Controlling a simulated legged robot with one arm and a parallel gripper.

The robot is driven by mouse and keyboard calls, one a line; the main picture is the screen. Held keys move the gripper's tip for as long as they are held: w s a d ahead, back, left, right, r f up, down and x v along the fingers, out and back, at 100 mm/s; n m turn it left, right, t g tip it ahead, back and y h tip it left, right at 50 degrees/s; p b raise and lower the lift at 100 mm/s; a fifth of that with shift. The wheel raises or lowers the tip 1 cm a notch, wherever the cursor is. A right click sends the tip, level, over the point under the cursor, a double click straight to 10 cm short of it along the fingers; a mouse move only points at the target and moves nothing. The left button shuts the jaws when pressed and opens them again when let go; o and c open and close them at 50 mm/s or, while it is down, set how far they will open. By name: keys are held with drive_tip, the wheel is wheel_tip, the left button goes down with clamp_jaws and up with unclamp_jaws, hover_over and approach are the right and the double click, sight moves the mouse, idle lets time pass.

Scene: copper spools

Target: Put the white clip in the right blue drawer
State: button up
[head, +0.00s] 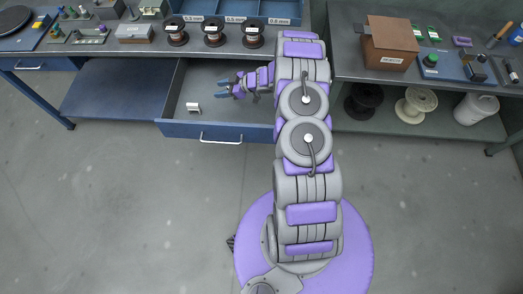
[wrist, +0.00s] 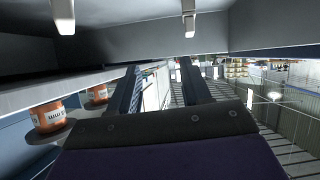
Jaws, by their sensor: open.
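A blue-fronted drawer (head: 185,130) stands pulled out under the bench in the head view. A small white piece (head: 193,107), likely the white clip, lies on the drawer floor near its left side. My gripper (head: 223,89) is over the open drawer, to the right of the white piece and apart from it. Its fingers point left, open, with nothing clearly held. In the wrist view the two dark fingers (wrist: 162,88) are spread. A pale patch shows between them, but I cannot tell what it is.
Copper spools (head: 213,35) and a blue tray (head: 250,8) stand on the bench above the drawer. A closed blue drawer (head: 30,68) is at far left. A brown box (head: 390,40) sits on the right bench, with a shelf of spools (head: 416,103) below. The floor in front is clear.

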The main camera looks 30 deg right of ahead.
drive_tip(key=w+d+r+m+t+h, duration=0.1)
drive_tip(key=w+d+r+h, duration=0.15)
drive_tip(key=r, duration=0.45)
drive_tip(key=w+d+r+m+h, duration=0.2)
drive_tip(key=w+r+h, duration=0.15)
drive_tip(key=r, duration=0.35)
drive_tip(key=s+d+r+m+g+h, duration=0.25)
drive_tip(key=s+r+h, duration=0.35)
drive_tip(key=s+r, duration=0.4)
drive_tip(key=s+a+r+m+g+y, duration=0.1)
drive_tip(key=s+a, duration=0.5)
drive_tip(key=s, duration=0.9)
drive_tip(key=s+a+r+m+g, duration=0.2)
drive_tip(key=s+a+r+g, duration=0.2)
drive_tip(key=s, duration=1.1)
drive_tip(key=s+a+r+m+g+y, duration=0.1)
drive_tip(key=s+a+r+g, duration=0.2)
drive_tip(key=s+a, duration=0.4)
drive_tip(key=s+g, duration=0.1)
drive_tip(key=s, duration=0.7)
drive_tip(key=shift+a+m+y, duration=0.3)
drive_tip(key=shift+a+m, duration=0.05)
drive_tip(key=shift+a, duration=0.05)
drive_tip(key=shift+c, duration=0.3)
